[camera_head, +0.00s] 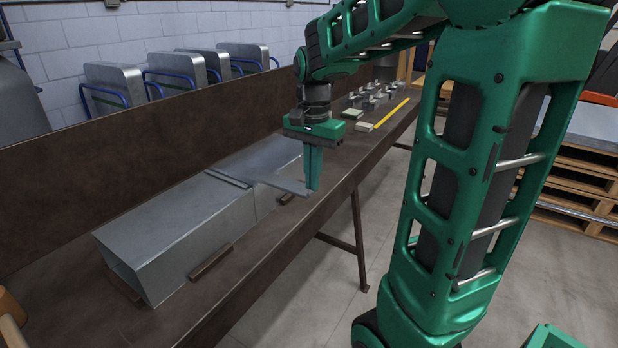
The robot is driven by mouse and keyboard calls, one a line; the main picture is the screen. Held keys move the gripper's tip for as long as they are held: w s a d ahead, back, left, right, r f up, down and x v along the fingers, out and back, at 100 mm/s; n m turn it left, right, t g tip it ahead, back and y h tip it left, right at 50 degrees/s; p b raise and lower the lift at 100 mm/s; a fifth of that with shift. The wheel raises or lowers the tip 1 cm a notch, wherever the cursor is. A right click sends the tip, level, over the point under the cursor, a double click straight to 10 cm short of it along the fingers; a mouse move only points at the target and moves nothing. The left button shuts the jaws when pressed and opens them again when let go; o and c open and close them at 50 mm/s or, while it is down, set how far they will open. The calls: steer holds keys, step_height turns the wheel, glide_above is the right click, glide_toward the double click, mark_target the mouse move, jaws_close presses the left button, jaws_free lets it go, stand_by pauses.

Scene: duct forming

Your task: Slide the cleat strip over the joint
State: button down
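Two grey sheet-metal duct sections lie end to end on the brown bench, the near one (175,235) with its open end toward the lower left and the far one (270,155) behind it. A raised edge at the joint (228,180) runs across the top between them. A flat grey cleat strip (285,183) reaches from near the joint's right end out to my gripper (312,188). My gripper points down, with its fingertips at the strip's outer end, and looks shut on it. Whether the strip touches the joint cannot be told.
The bench (285,235) has a tall brown back panel (130,150). Small dark blocks (210,262) sit beside the duct. Farther along the bench lie a yellow bar (392,113), small blocks and several metal pieces (372,98). Free floor lies right of the bench.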

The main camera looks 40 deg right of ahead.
mark_target(300, 188)
steer(key=shift+f, duration=0.1)
steer(key=shift+w+a+f, duration=0.1)
steer(key=shift+w+f, duration=0.05)
steer(key=shift+f, duration=0.7)
steer(key=shift+w+f, duration=0.1)
steer(key=shift+f, duration=0.7)
steer(key=shift+s+f, duration=0.1)
steer(key=shift+f, duration=0.5)
stand_by(1.3)
steer(key=shift+w+a, duration=0.2)
steer(key=shift+w, duration=0.3)
steer(key=shift+w, duration=0.1)
stand_by(0.4)
steer(key=shift+w+a, duration=0.15)
steer(key=shift+w, duration=0.2)
steer(key=shift+w, duration=0.15)
stand_by(0.5)
steer(key=shift+w+a, duration=0.2)
steer(key=shift+w, duration=0.1)
